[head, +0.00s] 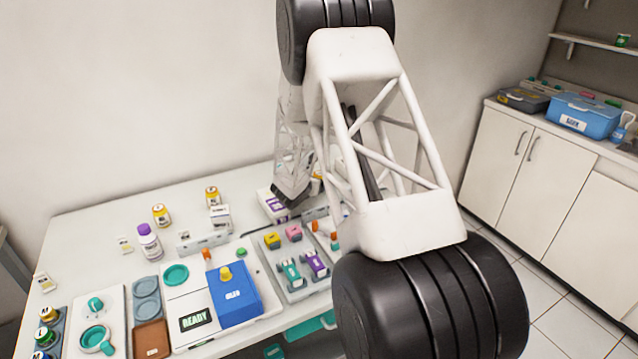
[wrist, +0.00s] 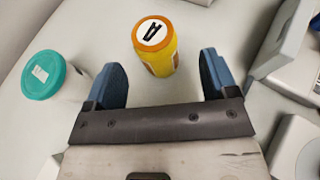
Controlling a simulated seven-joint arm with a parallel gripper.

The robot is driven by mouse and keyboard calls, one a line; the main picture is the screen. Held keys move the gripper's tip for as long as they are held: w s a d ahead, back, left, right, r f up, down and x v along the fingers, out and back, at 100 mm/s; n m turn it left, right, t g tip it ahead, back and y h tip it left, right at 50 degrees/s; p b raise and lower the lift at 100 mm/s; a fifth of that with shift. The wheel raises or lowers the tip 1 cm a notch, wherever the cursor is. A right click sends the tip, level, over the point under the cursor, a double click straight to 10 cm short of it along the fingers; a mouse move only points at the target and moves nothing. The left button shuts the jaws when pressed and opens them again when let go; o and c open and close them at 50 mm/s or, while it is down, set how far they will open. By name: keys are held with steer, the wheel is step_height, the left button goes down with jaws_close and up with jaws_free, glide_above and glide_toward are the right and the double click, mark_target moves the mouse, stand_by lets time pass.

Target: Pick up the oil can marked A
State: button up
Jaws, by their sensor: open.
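The oil can marked A (wrist: 158,57) is a yellow-orange cylinder with a black A on its white round top. In the wrist view it stands just ahead of my gripper (wrist: 161,75), in line with the gap between the two blue fingers. The fingers are open and apart from each other, and nothing is clamped between them. In the head view my arm hides most of the gripper and the place around it; a small yellow patch (head: 316,177) shows beside it, possibly this can.
A teal-lidded jar (wrist: 43,75) stands left of the left finger. Grey-white box-like items (wrist: 285,50) lie close to the right finger. In the head view, other yellow cans (head: 161,214), a purple-capped bottle (head: 149,242) and a blue box (head: 233,294) stand on the white table.

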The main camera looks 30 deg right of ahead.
steer(key=shift+x, duration=2.6)
steer(key=shift+w+a, duration=0.1)
steer(key=shift+w, duration=0.05)
steer(key=c, duration=1.1)
steer(key=shift+r, duration=0.1)
steer(key=shift+r, duration=5)
